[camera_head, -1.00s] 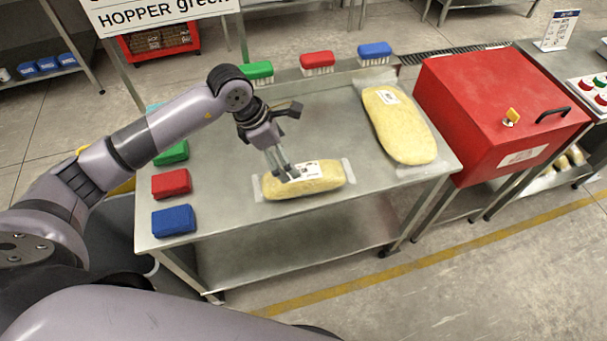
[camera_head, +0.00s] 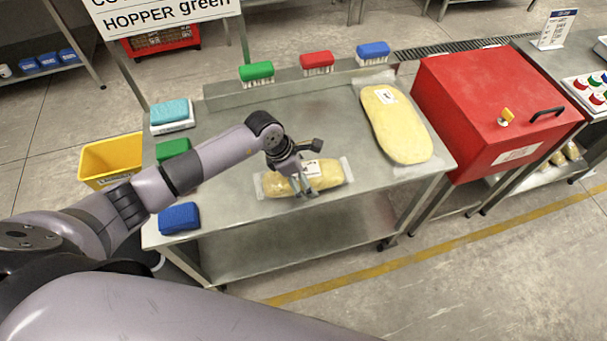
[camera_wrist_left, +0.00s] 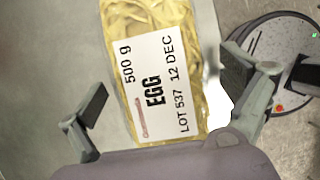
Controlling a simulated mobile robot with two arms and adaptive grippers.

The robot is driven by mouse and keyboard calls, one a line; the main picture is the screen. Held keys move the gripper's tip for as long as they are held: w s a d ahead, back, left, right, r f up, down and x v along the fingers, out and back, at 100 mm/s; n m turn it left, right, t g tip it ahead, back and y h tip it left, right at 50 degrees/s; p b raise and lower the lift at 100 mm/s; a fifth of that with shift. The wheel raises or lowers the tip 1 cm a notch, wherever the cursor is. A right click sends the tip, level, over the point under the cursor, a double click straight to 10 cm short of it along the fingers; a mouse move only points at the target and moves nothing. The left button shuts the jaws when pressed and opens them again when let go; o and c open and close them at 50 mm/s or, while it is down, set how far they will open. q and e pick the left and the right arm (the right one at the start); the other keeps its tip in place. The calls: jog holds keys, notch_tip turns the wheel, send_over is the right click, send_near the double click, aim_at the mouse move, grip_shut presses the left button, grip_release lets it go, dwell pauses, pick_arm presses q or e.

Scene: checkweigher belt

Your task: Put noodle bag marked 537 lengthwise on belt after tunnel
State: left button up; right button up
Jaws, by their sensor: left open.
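A small noodle bag (camera_head: 331,174) of yellow noodles with clear ends and a white label lies on the steel table, its long side running left to right. In the left wrist view the bag (camera_wrist_left: 150,20) shows its label, reading 500 g, EGG, LOT 537, 12 DEC. My left gripper (camera_head: 305,190) is over the bag's middle, fingers pointing down. In the left wrist view its open fingers (camera_wrist_left: 168,88) lie on either side of the bag, with gaps; I cannot tell how far above it they are. No belt is clearly identifiable. My right gripper is not in view.
A larger yellow bag (camera_head: 401,128) lies at the table's right. A red box (camera_head: 490,110) with a black handle stands beyond. A yellow bin (camera_head: 105,160) is at left.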

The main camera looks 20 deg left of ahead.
pick_arm(q)
jog(key=shift+r, duration=0.1)
jog(key=c, duration=1.7)
